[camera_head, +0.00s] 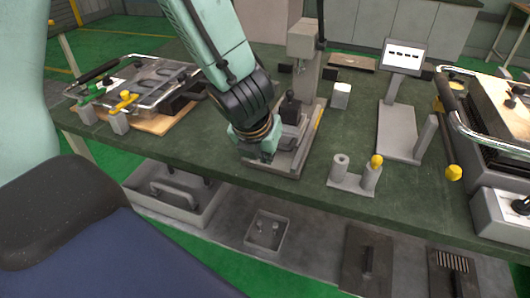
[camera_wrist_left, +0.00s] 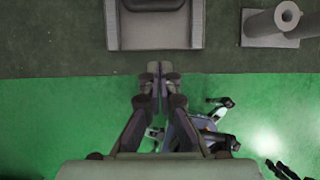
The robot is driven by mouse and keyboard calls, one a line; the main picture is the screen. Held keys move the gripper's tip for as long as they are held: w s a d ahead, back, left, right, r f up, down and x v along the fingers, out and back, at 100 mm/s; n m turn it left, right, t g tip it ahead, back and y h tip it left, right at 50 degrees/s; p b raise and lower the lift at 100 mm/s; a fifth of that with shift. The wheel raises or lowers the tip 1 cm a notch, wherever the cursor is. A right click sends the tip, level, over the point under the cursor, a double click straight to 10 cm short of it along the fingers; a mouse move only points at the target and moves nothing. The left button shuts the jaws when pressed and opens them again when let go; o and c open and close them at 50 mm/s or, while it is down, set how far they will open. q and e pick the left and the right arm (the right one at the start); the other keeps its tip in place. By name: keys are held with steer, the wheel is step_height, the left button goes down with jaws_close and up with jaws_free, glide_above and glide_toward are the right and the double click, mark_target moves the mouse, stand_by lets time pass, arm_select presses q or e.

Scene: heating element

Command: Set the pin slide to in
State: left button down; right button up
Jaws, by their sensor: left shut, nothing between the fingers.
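I cannot tell for certain which part is the pin slide. My left gripper (camera_head: 262,155) is in front of the fixture's near left side, and the arm hides part of it. In the left wrist view, my left gripper (camera_wrist_left: 159,68) is shut and empty. Its fingertips are just short of the fixture's grey near end (camera_wrist_left: 155,37), seemingly apart from it. My right gripper is not in view.
A grey two-post stand (camera_head: 355,180) with a yellow-topped pin is to the right. A small display (camera_head: 403,57) stands behind it. Metal-handled machines sit at the left (camera_head: 140,85) and right (camera_head: 500,120). Trays (camera_head: 175,195) lie on the shelf below.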

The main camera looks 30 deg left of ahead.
mark_target(276, 160)
arm_select(q)
steer(key=x, duration=0.1)
steer(key=b+x, duration=0.1)
steer(key=x, duration=0.1)
steer(key=b+x, duration=0.1)
steer(key=x, duration=0.1)
steer(key=shift+s+d+f, duration=0.1)
steer(key=shift+d+f, duration=0.1)
steer(key=shift+d, duration=0.1)
steer(key=shift+w+a+r+p, duration=0.2)
steer(key=shift+w+r+p, duration=0.05)
steer(key=shift+w+p, duration=0.25)
steer(key=shift+w+a+r+p, duration=0.25)
steer(key=shift+w+p, duration=0.1)
steer(key=shift+w, duration=0.7)
steer(key=shift+w+r+p, duration=0.2)
steer(key=shift+w+p, duration=0.15)
steer(key=shift+p, duration=0.25)
steer(key=shift+w+a+f, duration=0.2)
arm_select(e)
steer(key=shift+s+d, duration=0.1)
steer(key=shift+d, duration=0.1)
arm_select(q)
steer(key=shift+d+r, duration=0.1)
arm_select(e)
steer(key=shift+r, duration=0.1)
